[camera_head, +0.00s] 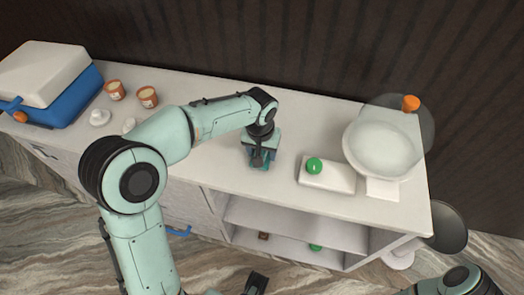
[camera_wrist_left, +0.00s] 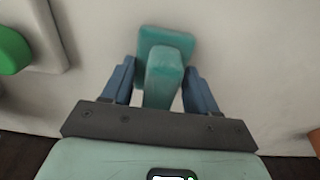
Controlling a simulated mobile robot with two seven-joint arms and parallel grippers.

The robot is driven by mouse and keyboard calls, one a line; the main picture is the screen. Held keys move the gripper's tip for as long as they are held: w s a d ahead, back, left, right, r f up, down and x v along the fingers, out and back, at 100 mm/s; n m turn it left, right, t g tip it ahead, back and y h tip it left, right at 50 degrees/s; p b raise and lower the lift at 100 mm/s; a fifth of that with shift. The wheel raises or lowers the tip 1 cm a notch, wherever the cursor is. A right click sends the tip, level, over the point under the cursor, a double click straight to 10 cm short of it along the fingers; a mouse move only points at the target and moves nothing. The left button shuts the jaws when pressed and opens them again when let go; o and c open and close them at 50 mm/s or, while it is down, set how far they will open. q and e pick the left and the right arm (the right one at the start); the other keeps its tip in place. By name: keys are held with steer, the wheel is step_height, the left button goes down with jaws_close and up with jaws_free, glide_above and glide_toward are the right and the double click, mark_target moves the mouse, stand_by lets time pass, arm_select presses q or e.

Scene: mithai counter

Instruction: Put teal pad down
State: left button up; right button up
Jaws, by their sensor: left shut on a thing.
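The teal pad (camera_wrist_left: 165,72) is a flat teal slab with a raised block as its grip. My left gripper (camera_wrist_left: 160,92) is shut on that block, with a blue finger on each side. In the head view my left gripper (camera_head: 260,152) points down at the middle of the white counter (camera_head: 310,128), and a little of the teal pad (camera_head: 266,163) shows below it. The pad is at or just above the counter top; I cannot tell whether it touches.
A white block (camera_head: 338,177) with a green ball (camera_head: 314,166) lies right of the pad. Beyond it stands a scale with a pale bowl (camera_head: 382,149) and an orange knob (camera_head: 411,103). Orange cups (camera_head: 147,97) and a blue box (camera_head: 72,98) stand left.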

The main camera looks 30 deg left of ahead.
arm_select(q)
steer(key=shift+f, duration=0.15)
steer(key=o, duration=0.7)
steer(key=shift+f, duration=0.1)
steer(key=o, duration=0.4)
steer(key=shift+r, duration=0.65)
steer(key=r, duration=0.3)
steer(key=s+r+p, duration=0.1)
steer(key=r, duration=0.7)
steer(key=shift+s+d+p, duration=0.15)
steer(key=shift+s+p, duration=0.05)
steer(key=shift+p, duration=0.2)
